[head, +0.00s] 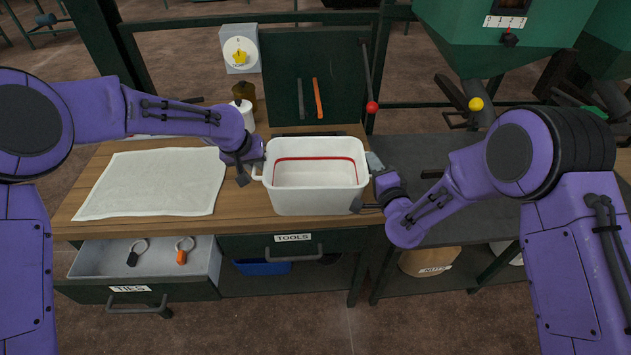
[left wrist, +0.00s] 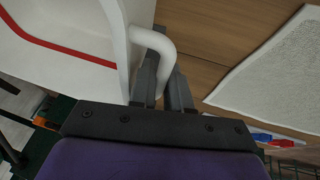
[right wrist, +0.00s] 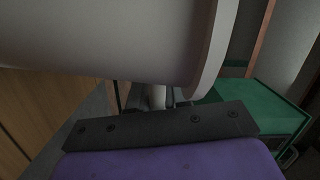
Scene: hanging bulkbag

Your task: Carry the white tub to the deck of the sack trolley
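The white tub (head: 315,200) is upright over the front of the wooden bench, empty inside, with a red line around its inner wall. I cannot tell whether it rests on the bench or hangs just above it. My left gripper (head: 258,168) is at the tub's left handle; in the left wrist view its fingers (left wrist: 165,88) lie on both sides of the white handle (left wrist: 158,45), closed on it. My right gripper (head: 368,192) is at the tub's right side; in the right wrist view the tub (right wrist: 110,40) hides most of its fingers (right wrist: 155,98). I see no sack trolley.
A white cloth (head: 155,183) lies on the bench left of the tub. An open drawer marked TIES (head: 145,262) juts out below it. A white bottle (head: 245,115) stands behind. A dark surface (head: 440,210) lies right of the bench. The floor in front (head: 300,325) is clear.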

